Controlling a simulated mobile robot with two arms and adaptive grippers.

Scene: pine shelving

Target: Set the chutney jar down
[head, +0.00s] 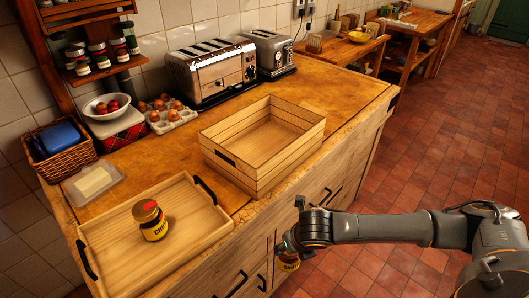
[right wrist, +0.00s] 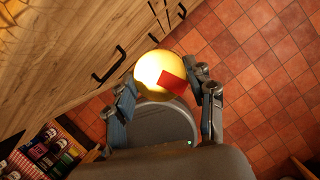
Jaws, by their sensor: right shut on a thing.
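A chutney jar (right wrist: 158,70) is held in my right gripper (right wrist: 165,98); its yellow lid with a red patch faces the right wrist camera. In the head view the right gripper (head: 292,240) is in front of the drawers, below the counter top, and the held jar (head: 288,262) shows partly under it. The fingers are shut on the jar's sides. A second jar with a yellow label starting "CHU" (head: 154,230) stands upright on the wooden tray (head: 185,251), apart from my gripper. My left gripper is not in view.
An empty-looking slatted wooden crate (head: 232,172) stands on the counter behind the tray. A butter dish (head: 92,183), egg carton (head: 170,117) and toaster (head: 211,70) line the wall. The tray has free room around its jar. A container of jars (right wrist: 48,155) shows low in the wrist view.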

